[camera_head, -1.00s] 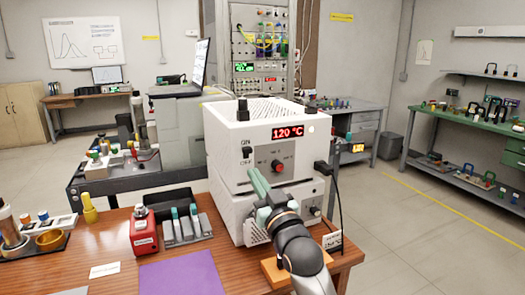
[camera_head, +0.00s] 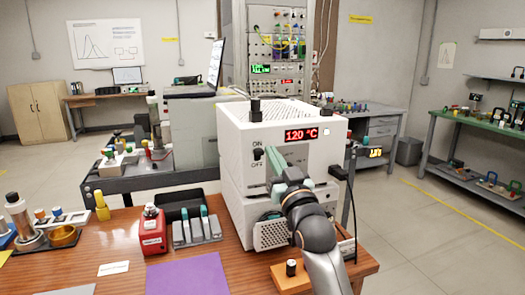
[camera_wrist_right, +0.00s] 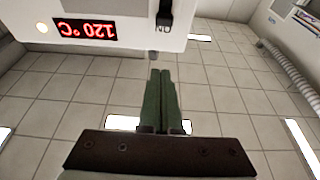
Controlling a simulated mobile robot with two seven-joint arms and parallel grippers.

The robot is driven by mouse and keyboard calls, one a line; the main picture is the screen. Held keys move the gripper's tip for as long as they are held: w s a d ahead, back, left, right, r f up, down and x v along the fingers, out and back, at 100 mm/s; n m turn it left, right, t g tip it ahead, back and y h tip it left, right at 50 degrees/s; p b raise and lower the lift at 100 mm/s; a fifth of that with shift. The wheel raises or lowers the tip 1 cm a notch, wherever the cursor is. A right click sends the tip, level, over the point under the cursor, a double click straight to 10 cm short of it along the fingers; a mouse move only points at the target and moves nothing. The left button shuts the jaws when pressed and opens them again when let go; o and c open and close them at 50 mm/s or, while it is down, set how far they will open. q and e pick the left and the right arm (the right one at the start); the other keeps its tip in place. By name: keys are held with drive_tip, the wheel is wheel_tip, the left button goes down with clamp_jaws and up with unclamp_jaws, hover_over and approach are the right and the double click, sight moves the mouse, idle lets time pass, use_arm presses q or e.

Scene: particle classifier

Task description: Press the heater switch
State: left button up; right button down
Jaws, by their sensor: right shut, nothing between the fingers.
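The heater is a white box (camera_head: 236,139) with a red 120 °C display (camera_head: 301,135). Its small black switch (camera_head: 258,154) sits on the front face between the ON and OFF labels. In the right wrist view the switch (camera_wrist_right: 165,14) shows at the top edge, beside the upside-down display (camera_wrist_right: 88,29). My right gripper (camera_head: 267,150) has its green fingers shut and empty. The fingertips (camera_wrist_right: 160,71) point toward the switch and look just short of it; contact is not visible. The gripper hides part of the heater's front. My left gripper is not in view.
A red block-like device (camera_head: 152,231), a grey rack with teal-topped pieces (camera_head: 197,228) and a purple mat (camera_head: 188,275) lie on the wooden table, left of my right arm. A black cable (camera_head: 348,205) hangs at the heater's right side.

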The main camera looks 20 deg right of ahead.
wheel_tip(320, 180, up, 3)
hover_over(260, 156)
drive_tip(key=s, duration=0.2)
drive_tip(key=f, duration=0.3)
drive_tip(key=shift+w+d+f, duration=0.1)
drive_tip(key=shift+w, duration=0.1)
drive_tip(key=shift+f, duration=0.65)
drive_tip(key=shift+f+b, duration=0.45)
drive_tip(key=shift+f, duration=1)
drive_tip(key=shift+r, duration=0.1)
